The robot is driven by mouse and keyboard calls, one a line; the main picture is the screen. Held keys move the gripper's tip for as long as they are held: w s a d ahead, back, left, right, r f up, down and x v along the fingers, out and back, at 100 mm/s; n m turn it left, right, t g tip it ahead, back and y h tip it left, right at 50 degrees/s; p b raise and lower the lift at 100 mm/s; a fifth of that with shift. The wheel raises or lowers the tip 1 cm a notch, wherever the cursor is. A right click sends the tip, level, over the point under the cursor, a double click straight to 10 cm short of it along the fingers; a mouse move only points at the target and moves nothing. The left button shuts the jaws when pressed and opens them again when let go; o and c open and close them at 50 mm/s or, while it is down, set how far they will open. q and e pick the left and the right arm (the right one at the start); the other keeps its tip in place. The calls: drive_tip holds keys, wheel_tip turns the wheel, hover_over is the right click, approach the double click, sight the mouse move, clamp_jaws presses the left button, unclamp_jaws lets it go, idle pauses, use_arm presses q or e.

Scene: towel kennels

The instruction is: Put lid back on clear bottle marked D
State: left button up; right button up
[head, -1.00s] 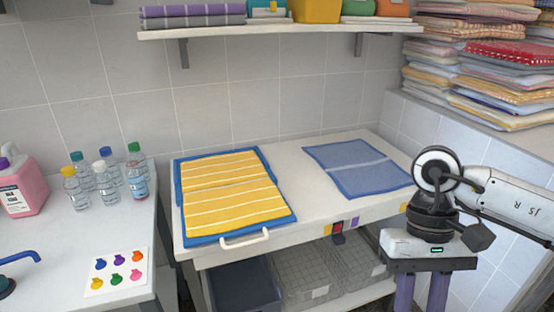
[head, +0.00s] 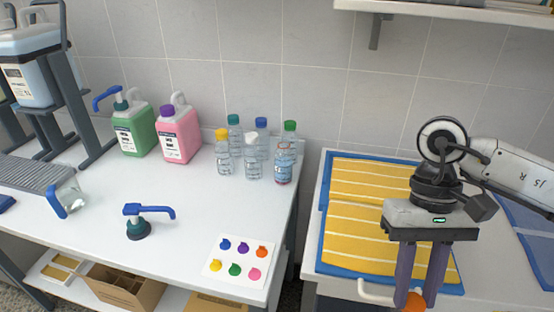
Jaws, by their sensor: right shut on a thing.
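Several clear bottles stand in a cluster at the wall end of the white bench: one with a yellow cap (head: 222,160), one teal (head: 235,121), one white (head: 252,164), one blue (head: 262,124) and one green (head: 287,160). Their markings are too small to read, so I cannot tell which is D. My right gripper (head: 415,296) points down at the lower right, in front of the yellow striped towel. It is shut on a small orange thing (head: 415,303), partly hidden between the fingertips; I cannot tell whether it is a lid. My left gripper is out of view.
Green (head: 134,132) and pink (head: 180,136) jugs stand left of the bottles. A blue-handled pump (head: 140,222), a clear container with a blue end (head: 72,196) and a colour-spot card (head: 240,262) lie on the bench. A shelf (head: 450,10) overhangs at upper right.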

drive_tip(key=shift+w+a, duration=0.3)
drive_tip(key=shift+w, duration=0.05)
drive_tip(key=shift+s, duration=0.1)
